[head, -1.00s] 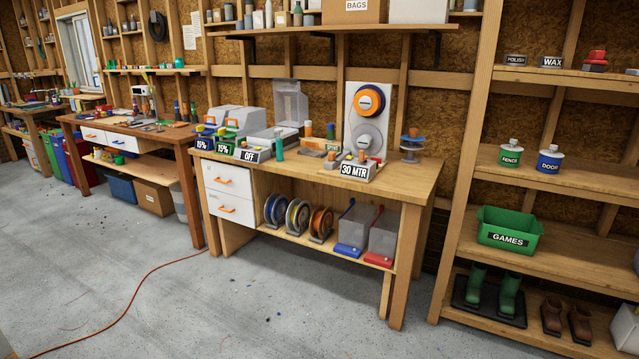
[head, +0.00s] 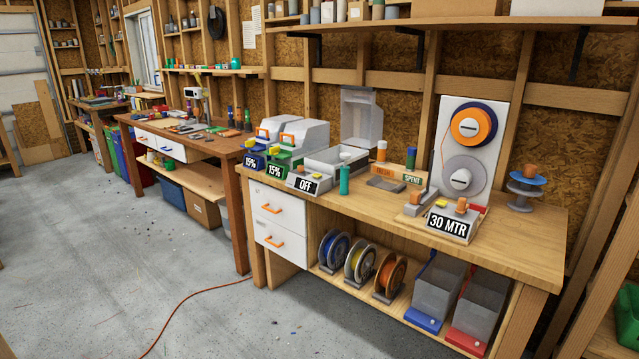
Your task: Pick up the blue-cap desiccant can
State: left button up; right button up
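A teal cylinder (head: 344,180) stands nearer the bench front. Neither of my grippers is in view.
A box marked OFF (head: 305,184) and two boxes marked 15% stand at the bench's left. A 30 MTR unit (head: 450,226) stands at the right front. Spools (head: 360,262) and clear bins fill the lower shelf. An orange cord crosses the open floor.

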aim_at(411, 153)
jog(key=i+j+z, duration=0.7)
jog(key=i+j, duration=0.05)
jog(key=i, duration=0.15)
